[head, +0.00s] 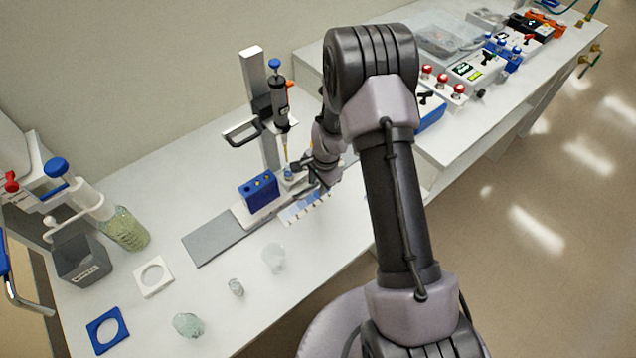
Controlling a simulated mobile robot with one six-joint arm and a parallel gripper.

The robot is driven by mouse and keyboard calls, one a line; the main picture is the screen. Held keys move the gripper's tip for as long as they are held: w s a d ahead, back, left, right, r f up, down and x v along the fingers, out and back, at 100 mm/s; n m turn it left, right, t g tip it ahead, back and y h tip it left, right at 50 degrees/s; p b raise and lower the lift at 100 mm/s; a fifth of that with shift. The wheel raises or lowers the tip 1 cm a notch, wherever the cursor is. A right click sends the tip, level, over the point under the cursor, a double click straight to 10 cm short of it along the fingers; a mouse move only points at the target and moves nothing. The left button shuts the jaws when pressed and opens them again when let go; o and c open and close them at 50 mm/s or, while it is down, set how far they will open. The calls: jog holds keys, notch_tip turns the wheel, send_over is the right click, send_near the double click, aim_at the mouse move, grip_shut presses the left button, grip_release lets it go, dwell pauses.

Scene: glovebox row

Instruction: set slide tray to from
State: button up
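A pipette stand (252,75) rises from the bench and holds an upright dark pipette (281,110) with a blue top. At its foot a white slide tray (258,214) carries a blue block (259,190) with several holes along its top. The tray sits on a flat grey plate (215,241) that extends to the left. My gripper (303,177) is low at the right end of the tray, close below the pipette tip, beside a small blue-topped part (288,173). Its fingers are small and partly overlapped by my wrist, so contact and opening are unclear.
A marked white-and-blue strip (305,208) lies in front of the tray. Clear glassware (273,257) stands nearer the front edge. A grey bin (82,262) and a greenish bottle (127,230) stand at left. Devices with red knobs (442,78) crowd the right bench.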

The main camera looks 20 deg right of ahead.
jog(key=s+r+p, duration=0.1)
jog(key=r+p, duration=0.1)
jog(key=r, duration=0.6)
jog(key=s+d+r+p, duration=0.1)
jog(key=s+r+p, duration=0.1)
jog(key=r, duration=0.7)
jog(key=shift+p, duration=0.55)
jog(key=shift+r, duration=0.15)
jog(key=s+a+r+n+t+b, duration=0.2)
jog(key=s+a+r+n+b, duration=0.35)
jog(key=s+r, duration=0.6)
jog(key=s+a+r+n+t+b, duration=0.1)
jog(key=s+a+r+n, duration=0.1)
jog(key=s, duration=0.4)
jog(key=s+a+r+n+y+b, duration=0.1)
jog(key=s+a+r+n+b, duration=0.1)
jog(key=s, duration=0.3)
jog(key=shift+s+t+b, duration=0.3)
jog(key=shift+s+t, duration=0.1)
